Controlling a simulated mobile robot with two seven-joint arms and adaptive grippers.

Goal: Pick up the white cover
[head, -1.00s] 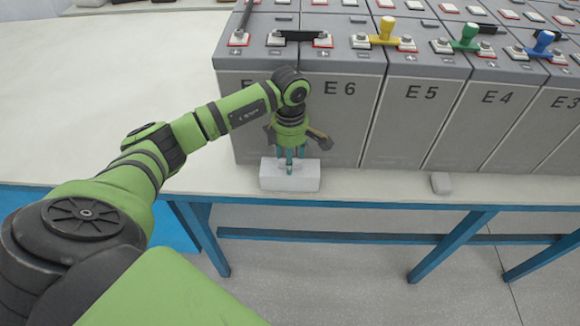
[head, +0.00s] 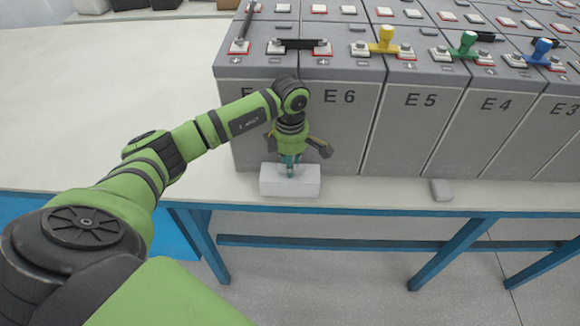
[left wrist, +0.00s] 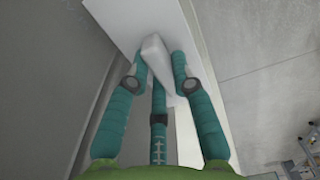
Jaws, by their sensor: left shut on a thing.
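The white cover (head: 290,188) looks like a low white block at the table's front edge, just before the battery marked E6. My left gripper (head: 290,172) points down onto its top, and its fingers hide part of it. In the left wrist view the teal fingers (left wrist: 160,78) are closed around a raised pale part of the cover (left wrist: 156,54), with one finger on each side and a third below. The cover appears to rest on the table; I cannot tell whether it is lifted. My right gripper is not in view.
A row of large grey batteries (head: 412,130) stands right behind the cover, with coloured handles on top. A small grey block (head: 441,190) lies at the table edge to the right. The white table (head: 80,100) is clear at left.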

